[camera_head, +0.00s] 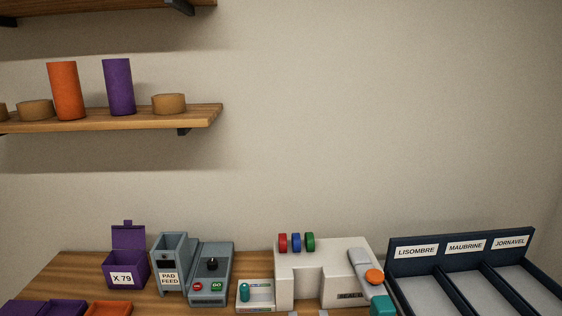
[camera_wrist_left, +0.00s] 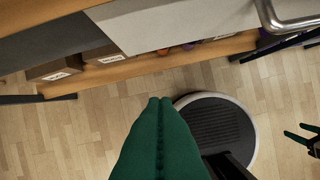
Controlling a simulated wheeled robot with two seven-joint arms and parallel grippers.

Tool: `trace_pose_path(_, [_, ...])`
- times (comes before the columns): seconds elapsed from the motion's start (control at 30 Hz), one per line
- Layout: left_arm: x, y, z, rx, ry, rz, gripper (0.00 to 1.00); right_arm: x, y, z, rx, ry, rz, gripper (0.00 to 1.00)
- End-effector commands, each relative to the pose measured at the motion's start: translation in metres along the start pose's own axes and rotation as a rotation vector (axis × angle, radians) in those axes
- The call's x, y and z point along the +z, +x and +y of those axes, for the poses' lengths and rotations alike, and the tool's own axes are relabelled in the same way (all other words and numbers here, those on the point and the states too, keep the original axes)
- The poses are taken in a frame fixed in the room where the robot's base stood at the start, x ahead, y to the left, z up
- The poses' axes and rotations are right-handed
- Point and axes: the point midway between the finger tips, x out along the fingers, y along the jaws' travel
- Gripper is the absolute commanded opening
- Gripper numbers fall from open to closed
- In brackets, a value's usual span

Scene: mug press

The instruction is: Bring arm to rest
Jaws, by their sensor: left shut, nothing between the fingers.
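My left gripper (camera_wrist_left: 160,102) shows in the left wrist view as two green fingers pressed together, shut and empty. It is over the wooden floor, in front of the table edge and touching nothing. What seems to be my right gripper (camera_wrist_left: 304,133) shows at the right edge of that view, with two green fingertips spread apart and nothing visible between them. Neither gripper can be made out in the head view.
In the head view, the table holds a purple box (camera_head: 127,268), a pad feed (camera_head: 170,270), a white press (camera_head: 330,262) and a dark sorting tray (camera_head: 455,275). A wooden shelf (camera_head: 200,119) hangs above. The floor (camera_wrist_left: 90,130) below my left gripper looks clear.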

Motion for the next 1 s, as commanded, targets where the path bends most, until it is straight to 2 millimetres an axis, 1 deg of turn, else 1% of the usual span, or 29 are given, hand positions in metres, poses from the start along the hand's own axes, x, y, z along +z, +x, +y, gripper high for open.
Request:
trace_pose_path(0.03, [-0.008,0.021,-0.001,-0.002,0.002,0.016,0.00,0.000,0.000,0.000,0.000,0.000,0.000,0.54])
trace_pose_path(0.07, [-0.012,0.033,-0.002,-0.002,0.003,0.020,0.00,0.000,0.000,0.000,0.000,0.000,0.000,0.54])
trace_pose_path(0.1, [-0.019,0.051,-0.002,-0.003,0.004,0.029,0.00,0.000,0.000,0.000,0.000,0.000,0.000,0.54])
trace_pose_path(0.17, [-0.033,0.078,-0.004,-0.005,0.007,0.042,0.00,0.000,0.000,0.000,0.000,0.000,0.000,0.54])
trace_pose_path(0.2, [-0.043,0.096,-0.004,-0.006,0.008,0.050,0.00,0.000,0.000,0.000,0.000,0.000,0.000,0.54])
trace_pose_path(0.27, [-0.061,0.121,-0.005,-0.007,0.011,0.063,0.00,0.000,0.000,0.000,0.000,0.000,0.000,0.54])
trace_pose_path(0.3, [-0.073,0.137,-0.006,-0.008,0.013,0.071,0.00,0.000,0.000,0.000,0.000,0.000,0.000,0.54])
trace_pose_path(0.37, [-0.094,0.158,-0.007,-0.010,0.016,0.085,0.00,0.000,0.000,0.000,0.000,0.000,0.000,0.54])
trace_pose_path(0.4, [-0.108,0.171,-0.008,-0.011,0.018,0.094,0.00,0.000,0.000,0.000,0.000,0.000,0.000,0.54])
trace_pose_path(0.47, [-0.131,0.189,-0.009,-0.012,0.021,0.105,0.00,0.000,0.000,0.001,0.001,0.000,-0.001,0.54])
trace_pose_path(0.5, [-0.147,0.199,-0.009,-0.013,0.023,0.115,0.00,0.000,0.000,0.001,0.001,0.000,-0.001,0.54])
trace_pose_path(0.63, [-0.198,0.224,-0.010,-0.015,0.029,0.139,0.00,0.001,0.000,0.001,0.002,0.001,-0.001,0.54])
trace_pose_path(0.7, [-0.221,0.231,-0.010,-0.016,0.032,0.149,0.00,0.001,0.000,0.002,0.002,0.001,-0.001,0.54])
trace_pose_path(0.8, [-0.246,0.236,-0.010,-0.017,0.035,0.160,0.00,0.001,0.000,0.003,0.004,0.001,-0.001,0.54])
trace_pose_path(0.9, [-0.261,0.238,-0.009,-0.017,0.038,0.165,0.00,0.001,0.000,0.004,0.005,0.002,-0.002,0.54])
trace_pose_path(1.0, [-0.267,0.238,-0.009,-0.017,0.038,0.167,0.00,0.001,0.000,0.004,0.005,0.002,-0.002,0.54])
